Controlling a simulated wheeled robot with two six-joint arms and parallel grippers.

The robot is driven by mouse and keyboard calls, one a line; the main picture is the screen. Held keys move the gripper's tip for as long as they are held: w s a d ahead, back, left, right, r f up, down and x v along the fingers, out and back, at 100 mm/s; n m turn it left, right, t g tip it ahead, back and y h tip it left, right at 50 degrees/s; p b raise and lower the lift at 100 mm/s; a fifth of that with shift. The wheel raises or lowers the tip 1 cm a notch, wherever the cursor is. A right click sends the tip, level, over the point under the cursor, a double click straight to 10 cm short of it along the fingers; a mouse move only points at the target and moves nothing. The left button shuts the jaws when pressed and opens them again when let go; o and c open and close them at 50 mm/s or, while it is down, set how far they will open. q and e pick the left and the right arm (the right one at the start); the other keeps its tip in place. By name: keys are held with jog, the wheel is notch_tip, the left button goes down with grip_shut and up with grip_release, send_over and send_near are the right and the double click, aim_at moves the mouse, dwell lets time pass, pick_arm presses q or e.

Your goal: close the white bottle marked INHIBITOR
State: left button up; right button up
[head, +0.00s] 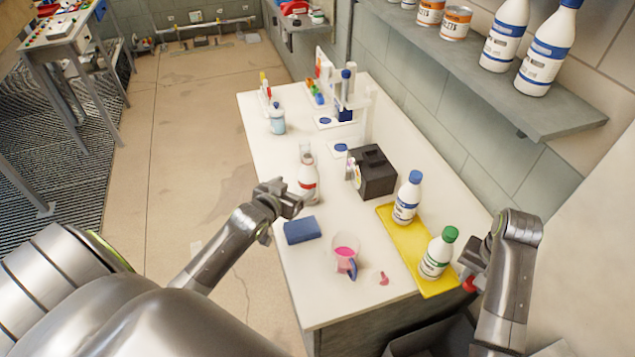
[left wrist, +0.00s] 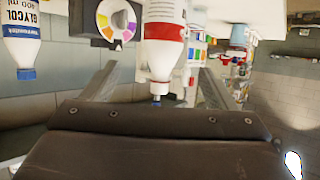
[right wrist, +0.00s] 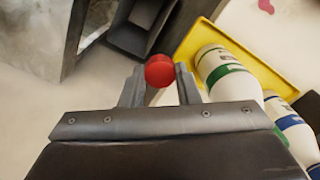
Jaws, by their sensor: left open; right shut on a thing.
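A white bottle with a red band (head: 308,184) stands upright on the white bench; its lettering is not readable. In the left wrist view it appears upside down (left wrist: 164,48), with a bare narrow neck and no cap. My left gripper (head: 287,196) is open beside this bottle. In its wrist view the fingers (left wrist: 155,88) are spread to either side of the bottle's neck end, with no clear contact. My right gripper (head: 470,273) is shut on a red cap (right wrist: 159,71), also visible in the head view (head: 469,284), held off the right edge of the bench.
A yellow tray (head: 396,236) carries a blue-capped bottle (head: 407,198) and a green-capped bottle (head: 438,253). A blue sponge-like block (head: 300,230), a cup with pink liquid (head: 346,256) and a black box (head: 372,172) stand near the red-banded bottle. A wall shelf (head: 560,115) overhangs the right.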

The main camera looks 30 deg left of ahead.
aim_at(305, 180)
pick_arm(q)
jog(key=b+x, duration=0.1)
jog(key=x, duration=0.1)
jog(key=b+x, duration=0.1)
jog(key=x, duration=0.1)
jog(key=b+x, duration=0.1)
jog(key=x, duration=0.1)
jog(key=shift+s+d+f, duration=0.1)
jog(key=shift+s+f, duration=0.05)
jog(key=shift+f, duration=0.15)
jog(key=shift+w+b, duration=0.55)
jog(key=shift+b, duration=0.3)
jog(key=shift+w, duration=0.1)
jog(key=shift+w+f+b, duration=0.2)
jog(key=shift+f+b, duration=0.1)
jog(key=shift+b, duration=0.15)
jog(key=w+f+b, duration=0.1)
jog(key=b, duration=0.1)
jog(key=w+a+f+b, duration=0.1)
jog(key=b, duration=0.1)
jog(key=shift+w, duration=0.3)
jog(key=shift+w+f+b, duration=0.15)
jog(key=shift+w+b, duration=0.5)
jog(key=shift+w, duration=0.05)
